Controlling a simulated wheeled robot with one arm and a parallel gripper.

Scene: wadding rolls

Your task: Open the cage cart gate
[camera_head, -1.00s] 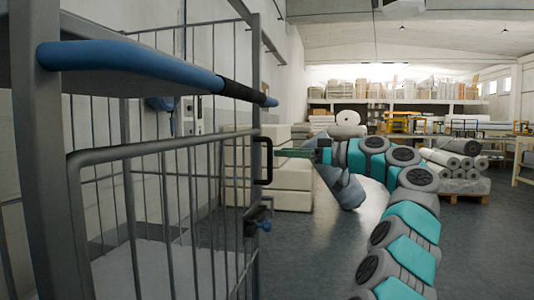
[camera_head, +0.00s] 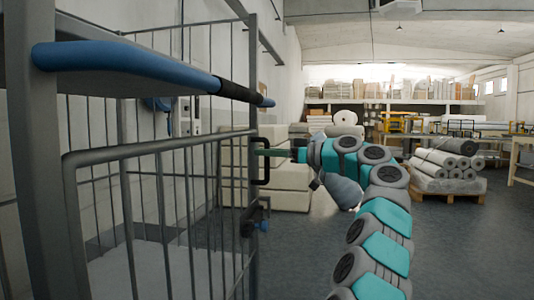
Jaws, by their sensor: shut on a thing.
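The cage cart's grey barred gate (camera_head: 160,148) fills the left half of the view, its right post near the picture's middle. A black upright handle (camera_head: 266,174) sits on that post. My gripper (camera_head: 263,152) reaches in from the right and is shut on the handle; its fingertips are small and partly hidden there. A latch with a blue knob (camera_head: 262,226) shows lower on the post, apart from my gripper. The cart's blue bar with a black sleeve (camera_head: 130,68) runs above the gate.
Cream stacked blocks (camera_head: 285,185) stand behind the handle. A pallet with wrapped rolls (camera_head: 445,175) is at the right, beyond my arm. Loaded shelves (camera_head: 390,100) line the back. The dark floor (camera_head: 460,250) at the lower right is clear.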

